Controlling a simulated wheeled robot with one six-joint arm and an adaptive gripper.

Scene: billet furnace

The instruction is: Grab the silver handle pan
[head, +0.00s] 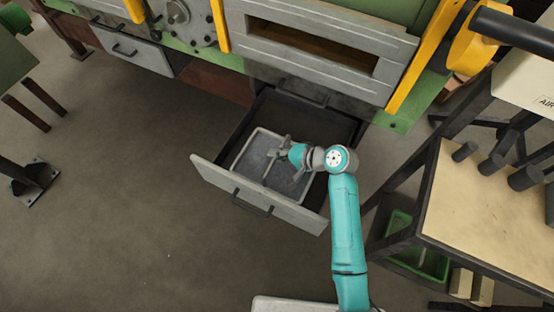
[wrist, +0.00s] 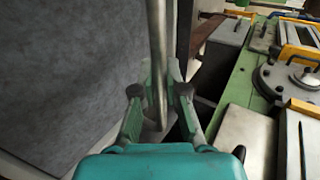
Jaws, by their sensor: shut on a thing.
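A grey rectangular pan (head: 256,153) with a pale rim lies inside the open drawer in the head view. Its grey floor (wrist: 70,75) fills the left of the wrist view. The silver handle (wrist: 157,45), a straight round bar, runs between the fingers of my gripper (wrist: 158,92). My gripper is shut on this handle. In the head view, my gripper (head: 279,153) is over the pan inside the drawer. The gripper and arm hide part of the pan there.
The open drawer (head: 233,187) juts out below the green and grey furnace (head: 320,45). A workbench (head: 480,215) with dark cylinders stands close on the right, with a green bin (head: 418,250) beneath.

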